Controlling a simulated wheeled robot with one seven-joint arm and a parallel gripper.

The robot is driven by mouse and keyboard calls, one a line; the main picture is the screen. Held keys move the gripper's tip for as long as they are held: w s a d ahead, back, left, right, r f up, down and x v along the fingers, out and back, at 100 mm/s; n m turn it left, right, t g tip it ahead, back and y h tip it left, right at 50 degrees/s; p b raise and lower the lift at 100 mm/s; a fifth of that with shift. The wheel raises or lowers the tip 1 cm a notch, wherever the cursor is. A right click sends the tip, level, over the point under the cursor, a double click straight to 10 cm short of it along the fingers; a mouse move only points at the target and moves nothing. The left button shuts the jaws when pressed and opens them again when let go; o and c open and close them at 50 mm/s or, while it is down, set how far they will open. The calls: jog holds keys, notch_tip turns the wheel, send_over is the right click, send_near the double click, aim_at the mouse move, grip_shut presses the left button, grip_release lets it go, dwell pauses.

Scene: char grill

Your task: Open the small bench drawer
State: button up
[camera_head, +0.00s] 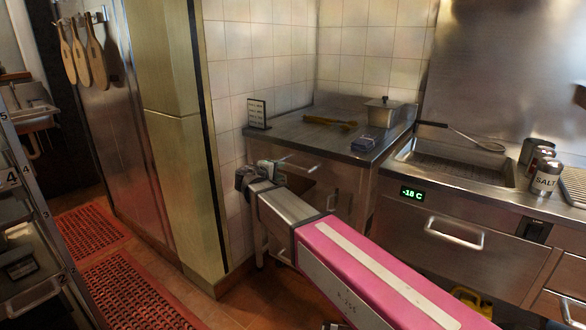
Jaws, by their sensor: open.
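The small bench (290,128) is a steel-topped unit in the corner against the tiled wall. Its drawer (275,152) is at the upper left of the front, with a bar handle (300,167). I cannot tell whether the drawer stands slightly out. My gripper (268,168) is open, in front of the drawer's left part and left of most of the handle. It looks empty. My arm hides the lower left of the bench front, and whether the fingers touch the handle is unclear.
On the bench top are a lidded metal container (383,112), a yellow-brown tool (330,121), a small blue box (363,144) and a sign (257,113). A steel counter (440,195) with a handled drawer adjoins on the right. A pillar (180,150) stands left.

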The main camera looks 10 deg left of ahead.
aim_at(291, 167)
jog(key=x, duration=0.9)
jog(key=shift+w+d, duration=0.1)
jog(key=shift+w, duration=0.05)
jog(key=shift+f, duration=0.1)
grip_shut()
